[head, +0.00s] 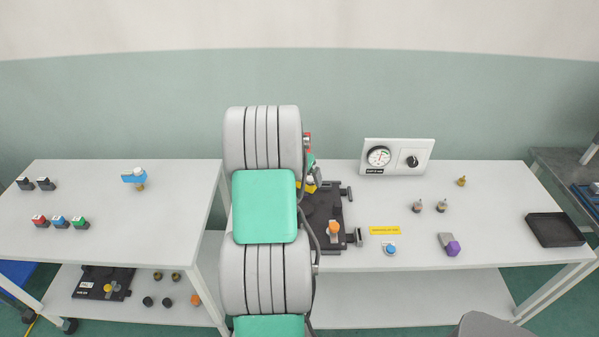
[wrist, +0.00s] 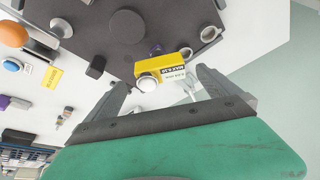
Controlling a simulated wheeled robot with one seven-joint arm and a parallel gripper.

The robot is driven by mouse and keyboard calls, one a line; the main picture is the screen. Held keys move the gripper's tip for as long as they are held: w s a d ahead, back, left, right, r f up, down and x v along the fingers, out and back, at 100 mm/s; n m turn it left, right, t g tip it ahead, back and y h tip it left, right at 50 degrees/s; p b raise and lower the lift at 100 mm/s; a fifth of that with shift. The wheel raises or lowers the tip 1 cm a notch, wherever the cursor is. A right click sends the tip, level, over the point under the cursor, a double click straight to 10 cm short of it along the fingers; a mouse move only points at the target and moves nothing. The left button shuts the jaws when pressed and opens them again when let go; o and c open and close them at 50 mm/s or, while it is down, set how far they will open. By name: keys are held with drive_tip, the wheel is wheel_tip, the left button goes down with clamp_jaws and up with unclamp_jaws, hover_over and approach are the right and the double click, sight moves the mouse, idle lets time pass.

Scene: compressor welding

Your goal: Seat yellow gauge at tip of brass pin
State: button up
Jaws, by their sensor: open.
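The yellow gauge (wrist: 166,70), a yellow block with a printed label and a white round cap, shows in the wrist view at the edge of a dark fixture plate (wrist: 95,25). My gripper (wrist: 166,78) is open, with one finger on each side of the gauge in the picture; I see no contact. In the head view a bit of yellow, likely the gauge (head: 311,187), shows beside my arm, on the dark plate (head: 322,210). My arm hides most of the gripper there. I cannot make out the brass pin at the gauge.
An orange knob (head: 334,227) stands on the plate. A gauge panel (head: 397,157) stands behind, to the right. A blue button (head: 390,248), a purple-ended part (head: 449,244), small brass fittings (head: 461,181) and a black tray (head: 554,230) are on the right of the table.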

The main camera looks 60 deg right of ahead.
sight(304, 181)
drive_tip(key=p+x, duration=0.1)
drive_tip(key=x, duration=0.5)
drive_tip(key=shift+a, duration=0.1)
drive_tip(key=shift+c, duration=0.4)
drive_tip(key=c, duration=1.9)
drive_tip(key=shift+r+p, duration=1.05)
drive_tip(key=shift+r, duration=1.8)
drive_tip(key=shift+c, duration=0.2)
